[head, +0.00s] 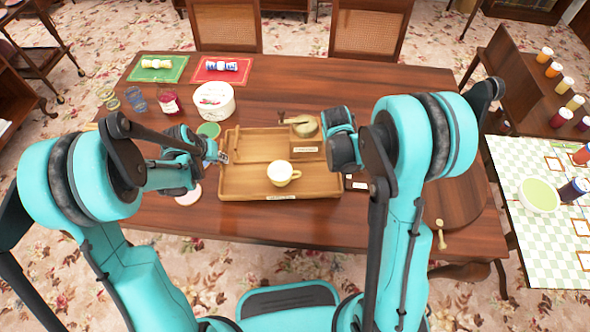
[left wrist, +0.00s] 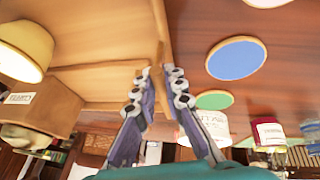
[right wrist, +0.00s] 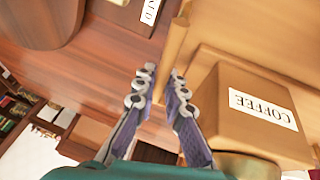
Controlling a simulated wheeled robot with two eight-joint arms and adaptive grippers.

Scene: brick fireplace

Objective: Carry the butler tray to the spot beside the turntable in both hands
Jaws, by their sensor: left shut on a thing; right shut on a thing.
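The wooden butler tray (head: 240,188) is in the middle of the table in the head view. It carries a pale yellow cup (head: 281,173) and a box labelled COFFEE (right wrist: 245,110), with a round-topped item at its back right. My left gripper (left wrist: 160,78) is shut on the tray's left wall (left wrist: 165,45). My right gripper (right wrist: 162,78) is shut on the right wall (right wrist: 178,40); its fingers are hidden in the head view. The tray looks level; I cannot tell whether it touches the table. A round wooden disc, apparently the turntable (head: 455,203), lies at the table's right end.
A small dark labelled block (head: 357,185) lies between tray and disc. A wooden spoon-like piece (head: 440,235) is at the right front. A white tub (head: 214,100), jar (head: 169,103), glasses and round coasters (head: 208,129) stand left of the tray. Green and red mats lie behind.

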